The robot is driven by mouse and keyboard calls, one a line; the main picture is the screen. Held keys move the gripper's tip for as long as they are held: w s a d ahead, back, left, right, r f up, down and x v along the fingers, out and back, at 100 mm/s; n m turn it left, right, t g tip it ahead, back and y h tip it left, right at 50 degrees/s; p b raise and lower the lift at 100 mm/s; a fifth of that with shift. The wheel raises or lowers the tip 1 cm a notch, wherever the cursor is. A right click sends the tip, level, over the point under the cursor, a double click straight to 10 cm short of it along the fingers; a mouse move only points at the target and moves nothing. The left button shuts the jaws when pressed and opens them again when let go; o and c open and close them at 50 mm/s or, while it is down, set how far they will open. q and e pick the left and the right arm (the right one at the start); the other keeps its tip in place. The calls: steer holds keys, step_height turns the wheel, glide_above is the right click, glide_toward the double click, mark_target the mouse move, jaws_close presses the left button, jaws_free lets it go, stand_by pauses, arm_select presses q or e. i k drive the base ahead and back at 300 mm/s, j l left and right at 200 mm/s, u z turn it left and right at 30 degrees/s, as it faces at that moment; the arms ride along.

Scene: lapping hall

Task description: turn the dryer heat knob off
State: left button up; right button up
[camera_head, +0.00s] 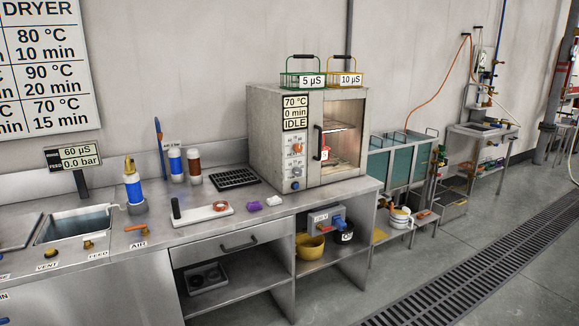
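The dryer (268,130) is a grey metal cabinet at the right end of the steel bench. Its display (295,113) reads 70 °C, 0 min, IDLE. Below the display is a control strip with an orange-red knob (297,148), and a blue round control (295,186) sits at the bottom. Small labels there are too small to read, so I cannot tell which control is the heat knob or its setting. The glass door (343,135) looks shut, with a dark handle (318,143) and a red tag (325,152). Neither of my grippers shows.
Green (303,78) and yellow (343,77) wire baskets stand on the dryer. A black mat (234,179), a white tray (203,212), a purple item (254,206) and bottles (176,164) are on the bench. The sink (75,226) is at left. Floor at right is clear beside a drain grate (470,270).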

mark_target(298, 147)
steer(key=i+u, duration=0.1)
steer(key=i, duration=0.3)
steer(key=i+l+u, duration=0.15)
steer(key=u, duration=0.25)
steer(key=i+l+u, duration=0.2)
steer(key=u, duration=0.15)
steer(key=i+l+u, duration=0.15)
steer(key=l+u, duration=0.25)
steer(key=j, duration=0.1)
